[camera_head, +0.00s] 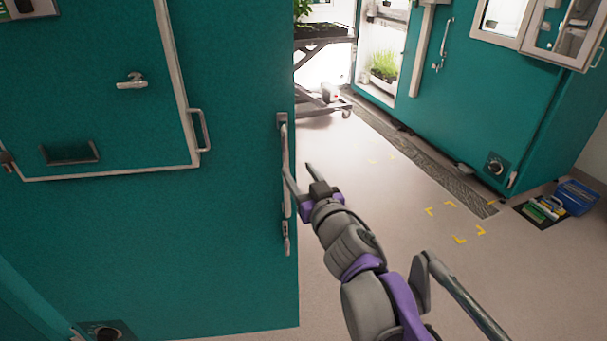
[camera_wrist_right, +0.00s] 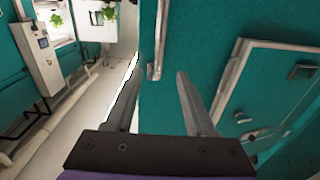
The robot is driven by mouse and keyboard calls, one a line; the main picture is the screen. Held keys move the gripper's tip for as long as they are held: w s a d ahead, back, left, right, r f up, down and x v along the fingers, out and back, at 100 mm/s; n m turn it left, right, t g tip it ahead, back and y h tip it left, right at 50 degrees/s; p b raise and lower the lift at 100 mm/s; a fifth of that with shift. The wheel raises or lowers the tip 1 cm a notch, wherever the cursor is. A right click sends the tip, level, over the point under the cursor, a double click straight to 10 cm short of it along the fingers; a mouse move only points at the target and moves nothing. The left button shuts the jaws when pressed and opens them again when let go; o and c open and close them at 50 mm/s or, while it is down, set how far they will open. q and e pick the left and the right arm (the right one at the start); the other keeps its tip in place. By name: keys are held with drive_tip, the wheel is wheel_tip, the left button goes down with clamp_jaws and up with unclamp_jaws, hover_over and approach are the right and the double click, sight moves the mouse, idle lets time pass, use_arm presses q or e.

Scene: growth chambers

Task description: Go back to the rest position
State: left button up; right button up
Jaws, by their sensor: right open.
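My right gripper (camera_head: 298,174) is open, with its two fingers spread and no object seen held between them. It is close to the long vertical handle (camera_head: 285,150) on the right edge of the large teal door (camera_head: 240,230). One finger overlaps the handle in the head view, and I cannot tell whether it touches. In the right wrist view the open fingers (camera_wrist_right: 157,85) point toward the teal door (camera_wrist_right: 205,40), with the handle (camera_wrist_right: 158,45) beyond and between the fingertips. My left gripper is not in view.
Another teal chamber (camera_head: 470,100) stands at the back right, with a green plant tray (camera_head: 384,70) in its opening. A cart (camera_head: 322,65) carries plants behind the door. A blue crate (camera_head: 576,196) sits on the floor at right. The floor (camera_head: 385,205) between is mostly clear.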

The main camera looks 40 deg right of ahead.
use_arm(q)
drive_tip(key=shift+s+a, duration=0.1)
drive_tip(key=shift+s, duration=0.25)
use_arm(e)
drive_tip(key=shift+s+a, duration=0.15)
drive_tip(key=shift+s, duration=0.15)
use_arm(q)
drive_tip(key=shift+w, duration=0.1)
use_arm(e)
drive_tip(key=shift+w, duration=0.15)
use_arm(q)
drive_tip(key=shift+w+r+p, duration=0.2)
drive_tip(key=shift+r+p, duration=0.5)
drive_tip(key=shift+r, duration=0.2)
use_arm(e)
drive_tip(key=s+a+f+n+g+y, duration=0.2)
drive_tip(key=s+a+f+g, duration=0.3)
drive_tip(key=f, duration=0.8)
drive_tip(key=s+a+f+n+g+y, duration=0.1)
drive_tip(key=s+a+f+g+y, duration=0.2)
drive_tip(key=s+a+f+g, duration=0.3)
drive_tip(key=s+a+f, duration=0.4)
drive_tip(key=a+f, duration=0.3)
drive_tip(key=shift+s+a+n+g+y, duration=0.3)
drive_tip(key=shift+a+n+y, duration=0.05)
drive_tip(key=shift+n+y, duration=0.05)
drive_tip(key=shift+d, duration=0.1)
